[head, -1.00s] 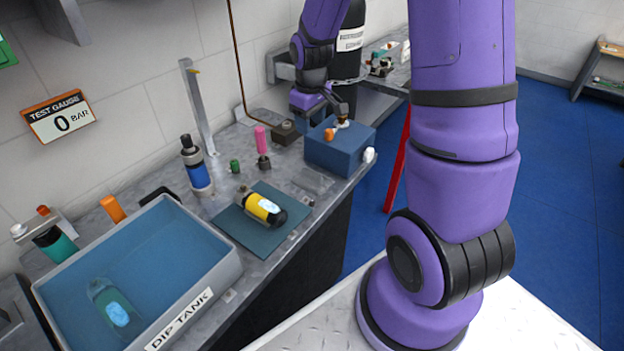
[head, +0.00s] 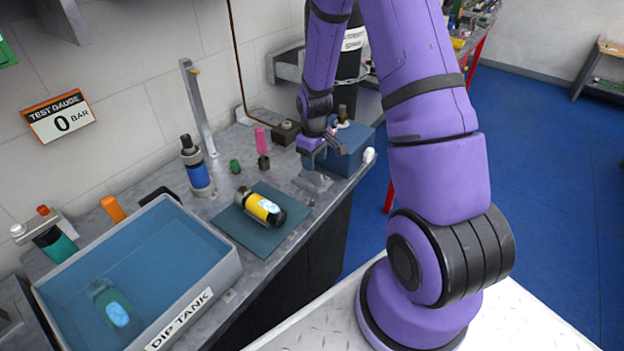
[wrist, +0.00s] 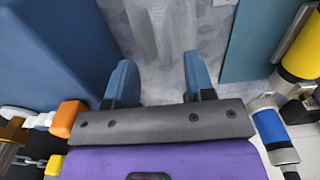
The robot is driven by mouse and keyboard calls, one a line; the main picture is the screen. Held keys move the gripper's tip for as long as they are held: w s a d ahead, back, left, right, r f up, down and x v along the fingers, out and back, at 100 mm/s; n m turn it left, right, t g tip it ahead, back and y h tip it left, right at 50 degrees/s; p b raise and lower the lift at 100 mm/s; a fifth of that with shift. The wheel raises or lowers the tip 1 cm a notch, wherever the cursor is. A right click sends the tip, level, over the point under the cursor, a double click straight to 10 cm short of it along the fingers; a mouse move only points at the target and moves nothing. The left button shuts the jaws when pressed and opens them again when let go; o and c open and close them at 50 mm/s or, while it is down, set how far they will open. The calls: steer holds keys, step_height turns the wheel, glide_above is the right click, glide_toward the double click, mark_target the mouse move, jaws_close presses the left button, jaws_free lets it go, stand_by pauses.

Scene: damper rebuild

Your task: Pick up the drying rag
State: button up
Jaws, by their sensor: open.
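The drying rag (head: 312,181) looks like a flat grey cloth on the metal bench, between the blue box and the dark mat. In the wrist view the rag (wrist: 165,35) shows as a grey folded patch beyond and between my fingers. My gripper (head: 318,163) is just above the rag, beside the blue box. In the wrist view my gripper (wrist: 160,80) is open with nothing between its two blue fingertips. I cannot tell the exact height gap. Part of the rag is hidden by the gripper.
The blue box (head: 350,147) stands close by, also at left in the wrist view (wrist: 50,60). A teal mat (head: 250,235) with a yellow-and-black cylinder (head: 263,208) lies on the other side. The dip tank (head: 225,268) is at front left.

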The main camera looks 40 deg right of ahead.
mark_target(312, 176)
steer(key=shift+w+a+f, duration=0.1)
steer(key=shift+a+f, duration=0.05)
steer(key=shift+f, duration=1.15)
steer(key=shift+a+f, duration=0.1)
steer(key=shift+f, duration=1.15)
steer(key=shift+c, duration=0.2)
jaws_close()
